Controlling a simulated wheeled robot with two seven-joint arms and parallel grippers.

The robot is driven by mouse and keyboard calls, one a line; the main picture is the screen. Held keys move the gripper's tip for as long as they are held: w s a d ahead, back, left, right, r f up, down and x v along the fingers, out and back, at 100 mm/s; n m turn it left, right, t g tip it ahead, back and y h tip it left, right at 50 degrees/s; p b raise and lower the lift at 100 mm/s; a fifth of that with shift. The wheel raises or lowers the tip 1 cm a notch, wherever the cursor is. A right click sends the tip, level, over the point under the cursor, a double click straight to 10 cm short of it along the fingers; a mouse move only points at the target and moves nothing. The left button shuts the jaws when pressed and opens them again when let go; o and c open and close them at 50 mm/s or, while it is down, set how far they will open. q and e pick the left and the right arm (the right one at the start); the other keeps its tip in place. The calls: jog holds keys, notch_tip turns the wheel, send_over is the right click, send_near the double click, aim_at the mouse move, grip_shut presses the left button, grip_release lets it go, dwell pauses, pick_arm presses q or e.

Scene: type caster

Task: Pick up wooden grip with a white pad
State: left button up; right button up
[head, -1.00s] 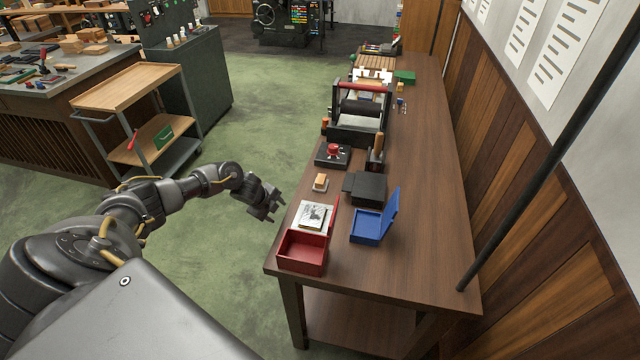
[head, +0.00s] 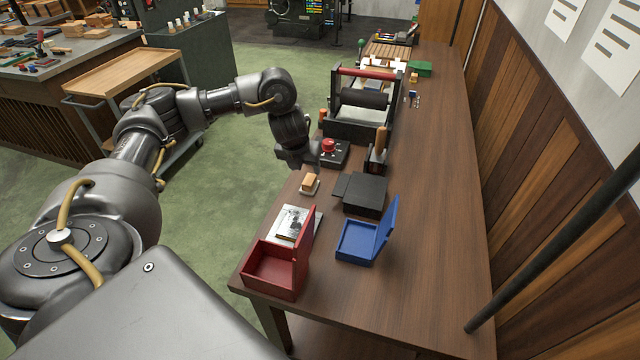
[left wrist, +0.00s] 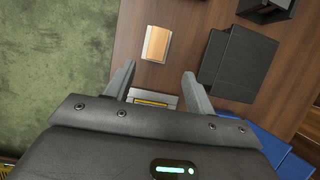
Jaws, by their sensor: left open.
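The wooden grip with a white pad (head: 309,183) lies on the table near its left edge, wood side up. It also shows in the left wrist view (left wrist: 156,43), ahead of the fingers, with the white pad showing at its edge. My left gripper (head: 298,160) is above the table edge, just behind the grip in the head view. In the left wrist view its two fingers (left wrist: 158,82) are spread apart with nothing between them, and the grip lies beyond the tips, apart from them. My right gripper is not in view.
Close by on the table (head: 442,190) are a black box (head: 365,194), a dark device with a red knob (head: 334,152), a picture pad (head: 292,224), an open red box (head: 270,268) and an open blue box (head: 357,240). A roller press (head: 362,105) stands behind. The table's right side is clear.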

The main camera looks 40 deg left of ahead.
pick_arm(q)
jog(key=b, duration=0.3)
send_over(309, 180)
jog(key=s, duration=0.2)
jog(key=f, duration=0.2)
jog(key=d+f, duration=0.1)
jog(key=f, duration=0.1)
jog(key=shift+s+f, duration=0.1)
jog(key=shift+f, duration=0.15)
jog(key=shift+a+f, duration=0.1)
jog(key=x, duration=0.5)
jog(key=shift+a, duration=0.15)
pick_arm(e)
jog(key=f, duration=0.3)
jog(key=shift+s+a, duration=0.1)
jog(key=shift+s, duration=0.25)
pick_arm(q)
jog(key=shift+c, duration=0.4)
